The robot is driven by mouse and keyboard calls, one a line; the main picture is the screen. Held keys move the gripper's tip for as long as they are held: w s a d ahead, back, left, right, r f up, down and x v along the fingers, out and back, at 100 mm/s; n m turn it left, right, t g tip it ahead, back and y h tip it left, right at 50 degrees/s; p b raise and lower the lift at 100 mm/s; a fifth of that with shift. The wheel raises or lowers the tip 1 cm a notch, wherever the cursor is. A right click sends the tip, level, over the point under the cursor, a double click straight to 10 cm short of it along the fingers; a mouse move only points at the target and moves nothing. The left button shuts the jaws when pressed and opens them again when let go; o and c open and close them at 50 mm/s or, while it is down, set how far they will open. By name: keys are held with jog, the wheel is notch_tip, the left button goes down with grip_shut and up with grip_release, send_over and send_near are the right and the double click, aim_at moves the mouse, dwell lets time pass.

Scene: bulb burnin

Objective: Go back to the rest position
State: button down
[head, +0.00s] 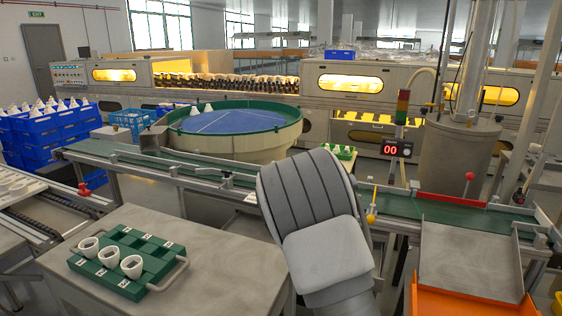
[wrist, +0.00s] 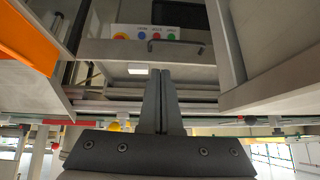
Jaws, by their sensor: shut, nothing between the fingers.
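My gripper (wrist: 162,82) shows in the wrist view with its two dark fingers together and nothing between them. It points toward a grey panel with coloured buttons (wrist: 145,36) and a dark handle. In the head view my own grey arm rises in front of the conveyor at the middle, and the gripper itself is hidden there.
A grey table (head: 215,245) at the front left bears a green tray (head: 150,264) with white cups. A green conveyor (head: 460,215) crosses behind my arm. A metal chute (head: 470,262) and orange bin (head: 450,302) stand at right. A round green-rimmed turntable (head: 235,122) is behind.

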jog(key=s+a+r+n+g+y, duration=0.15)
jog(key=s+r+y, duration=0.25)
jog(key=s+r, duration=1.45)
jog(key=s+d+r+n, duration=0.1)
jog(key=s+r, duration=0.1)
jog(key=s, duration=0.4)
jog(key=s+r+n+h, duration=0.1)
jog(key=s+r, duration=0.1)
jog(key=s, duration=0.3)
jog(key=s+d+r+n, duration=0.1)
jog(key=s+r, duration=0.2)
jog(key=s, duration=0.3)
notch_tip(320, 180, up, 16)
jog(key=p, duration=1.6)
jog(key=shift+w+p, duration=0.2)
jog(key=shift+p, duration=0.15)
